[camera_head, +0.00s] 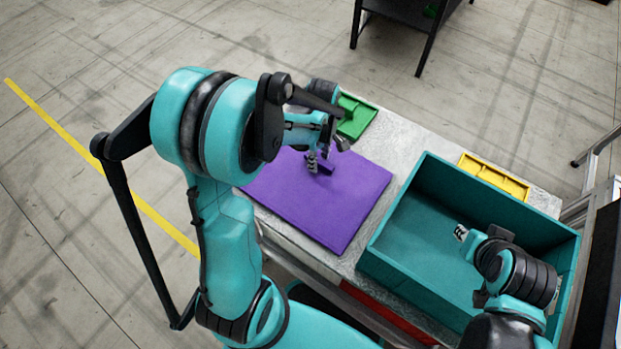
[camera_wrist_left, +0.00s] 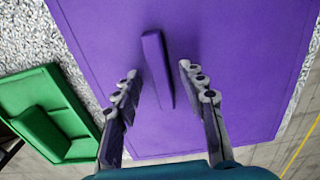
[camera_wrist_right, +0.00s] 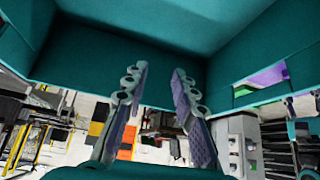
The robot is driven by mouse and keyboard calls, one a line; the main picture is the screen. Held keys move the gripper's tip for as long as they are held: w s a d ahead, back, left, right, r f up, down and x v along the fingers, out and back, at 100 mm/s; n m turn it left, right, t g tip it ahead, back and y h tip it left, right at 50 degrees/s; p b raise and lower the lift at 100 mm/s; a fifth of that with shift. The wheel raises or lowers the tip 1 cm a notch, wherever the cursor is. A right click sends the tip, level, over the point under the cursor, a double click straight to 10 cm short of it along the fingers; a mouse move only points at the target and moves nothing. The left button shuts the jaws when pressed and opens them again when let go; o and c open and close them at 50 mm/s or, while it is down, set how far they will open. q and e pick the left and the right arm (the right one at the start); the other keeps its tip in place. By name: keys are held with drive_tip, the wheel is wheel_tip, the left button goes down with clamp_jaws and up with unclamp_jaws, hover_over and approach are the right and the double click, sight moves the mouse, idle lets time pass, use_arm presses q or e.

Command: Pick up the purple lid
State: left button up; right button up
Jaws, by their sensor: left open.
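The purple lid (camera_head: 330,212) is a flat square panel lying on the grey table, left of the teal box. It has a raised bar handle, seen in the left wrist view (camera_wrist_left: 157,68). My left gripper (camera_head: 318,165) is over the lid at its handle. In the left wrist view its two fingers (camera_wrist_left: 157,85) are apart, one on each side of the handle, with gaps to it. My right gripper (camera_head: 461,232) is over the teal box; in the right wrist view its fingers (camera_wrist_right: 158,78) are apart with nothing between them. My left arm hides the lid's left part.
The teal open box (camera_head: 400,235) stands right of the lid and looks empty. A green tray (camera_head: 355,118) lies behind the lid, a yellow tray (camera_head: 494,176) behind the box. A dark stand (camera_head: 405,14) is at the back. The table (camera_head: 405,150) is bare between the lid and yellow tray.

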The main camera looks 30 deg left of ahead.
use_arm(q)
clamp_jaws()
drive_tip(key=shift+r, duration=0.1)
